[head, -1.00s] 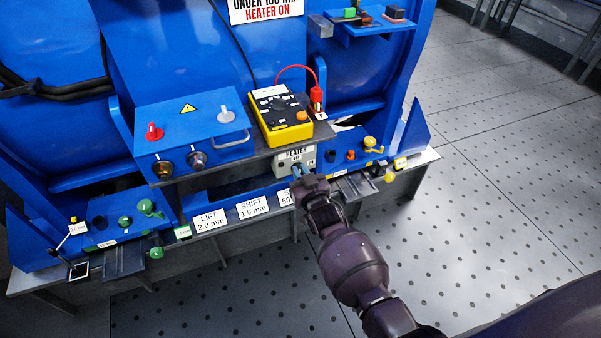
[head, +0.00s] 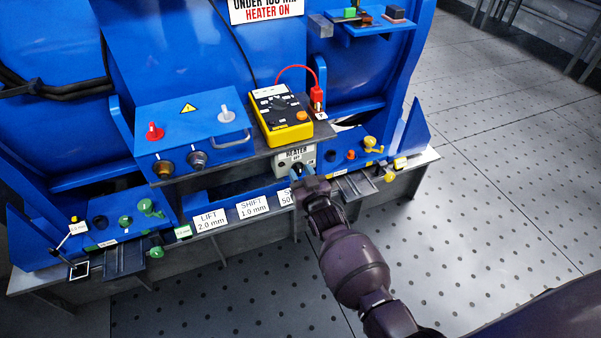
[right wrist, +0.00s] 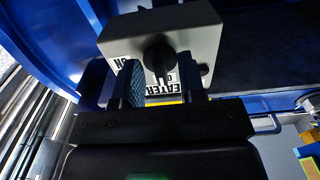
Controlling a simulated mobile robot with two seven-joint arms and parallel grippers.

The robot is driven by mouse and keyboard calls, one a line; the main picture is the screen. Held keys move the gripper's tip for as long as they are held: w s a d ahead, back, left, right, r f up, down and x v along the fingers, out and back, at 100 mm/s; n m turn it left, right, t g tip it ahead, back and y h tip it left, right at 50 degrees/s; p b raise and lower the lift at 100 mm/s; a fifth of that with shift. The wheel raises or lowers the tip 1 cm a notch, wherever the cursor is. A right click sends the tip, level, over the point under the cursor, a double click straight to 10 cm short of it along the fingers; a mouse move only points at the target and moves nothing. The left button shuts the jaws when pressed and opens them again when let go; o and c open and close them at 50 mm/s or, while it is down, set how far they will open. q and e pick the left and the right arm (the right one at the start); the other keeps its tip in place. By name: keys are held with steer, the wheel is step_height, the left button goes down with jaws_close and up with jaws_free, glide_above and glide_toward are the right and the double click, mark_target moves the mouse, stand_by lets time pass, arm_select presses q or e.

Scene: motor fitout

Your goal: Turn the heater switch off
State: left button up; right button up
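The heater switch box (head: 282,166) is a pale grey box labelled HEATER under the bench shelf. In the right wrist view the box (right wrist: 200,38) fills the upper middle, with its black rotary knob (right wrist: 158,55) facing me. The knob's bar points down the picture, towards the partly hidden lettering; I cannot read its setting for sure. An ON mark shows left of the knob. My right gripper (head: 304,178) is in front of the box. Its fingers (right wrist: 162,88) are open, one on each side of the knob's line, with a visible gap and nothing gripped. My left gripper is out of view.
A yellow meter (head: 283,113) lies on the shelf just above the box. A blue control box (head: 190,125) with red and grey knobs stands left of it. Plates marked LIFT and SHIFT (head: 252,206) line the front edge. A blue panel with yellow knobs (head: 350,150) is to the right.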

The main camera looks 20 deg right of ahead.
steer(key=s+p, duration=0.2)
steer(key=s, duration=0.8)
steer(key=shift+s+d, duration=0.15)
